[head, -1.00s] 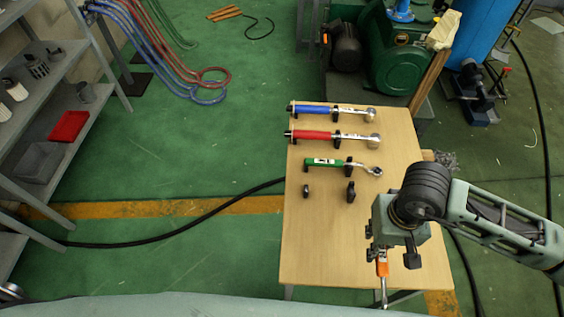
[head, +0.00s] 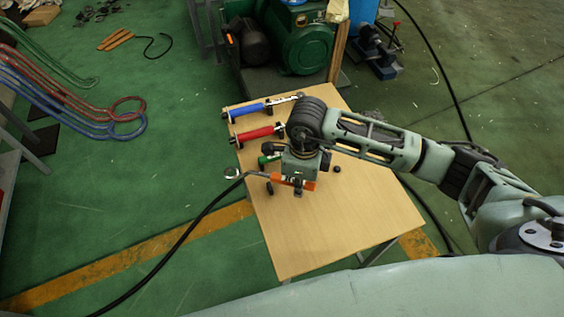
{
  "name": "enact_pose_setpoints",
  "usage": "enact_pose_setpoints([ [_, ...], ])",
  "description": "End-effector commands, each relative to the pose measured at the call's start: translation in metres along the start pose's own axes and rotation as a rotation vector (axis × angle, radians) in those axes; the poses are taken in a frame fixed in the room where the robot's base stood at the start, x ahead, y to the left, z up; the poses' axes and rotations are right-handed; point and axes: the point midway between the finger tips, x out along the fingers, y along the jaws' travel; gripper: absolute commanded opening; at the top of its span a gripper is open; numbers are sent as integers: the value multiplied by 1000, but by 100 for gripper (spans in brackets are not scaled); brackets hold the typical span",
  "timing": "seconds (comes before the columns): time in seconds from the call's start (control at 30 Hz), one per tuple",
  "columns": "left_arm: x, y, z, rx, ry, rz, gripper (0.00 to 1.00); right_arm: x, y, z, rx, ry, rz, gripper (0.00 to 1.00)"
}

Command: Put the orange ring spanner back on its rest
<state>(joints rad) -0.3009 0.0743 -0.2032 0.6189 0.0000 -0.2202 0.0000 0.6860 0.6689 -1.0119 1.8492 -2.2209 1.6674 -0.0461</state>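The orange ring spanner (head: 307,185) is in my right gripper (head: 298,189), which is shut on its orange handle above the table. Its metal shaft and ring end (head: 232,173) point left, past the table's left edge. An empty black rest post (head: 337,169) stands to the right of the gripper. A second dark post (head: 269,188) shows just below the shaft. Whether the spanner touches either post cannot be told. My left gripper is not in view.
Blue (head: 250,109) and red (head: 257,132) spanners lie on their rests at the back of the wooden table (head: 330,225). The green spanner (head: 264,160) is mostly hidden behind my gripper. The table's front is clear. A green machine (head: 303,40) stands behind.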

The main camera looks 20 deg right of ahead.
Motion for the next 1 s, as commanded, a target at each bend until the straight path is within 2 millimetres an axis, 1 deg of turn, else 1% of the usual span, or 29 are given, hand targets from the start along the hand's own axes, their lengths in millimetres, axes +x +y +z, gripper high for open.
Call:
enact_pose_setpoints([
  [0.03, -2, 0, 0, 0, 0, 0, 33, -2, -4, 5, 117, -3, -1, 0],
  [0.3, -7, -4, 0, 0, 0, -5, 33, 0, -22, 23, 807, -2, -2, 0],
  [0.7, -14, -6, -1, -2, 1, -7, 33, 4, -42, 48, 1817, -1, -3, 0],
  [0.8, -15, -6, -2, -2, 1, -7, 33, 5, -46, 53, 2050, -2, -4, 0],
  [0.9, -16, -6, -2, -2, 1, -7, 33, 6, -49, 57, 2246, -1, -4, 0],
  [1.0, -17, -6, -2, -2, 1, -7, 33, 7, -51, 60, 2391, -2, -4, 0],
])
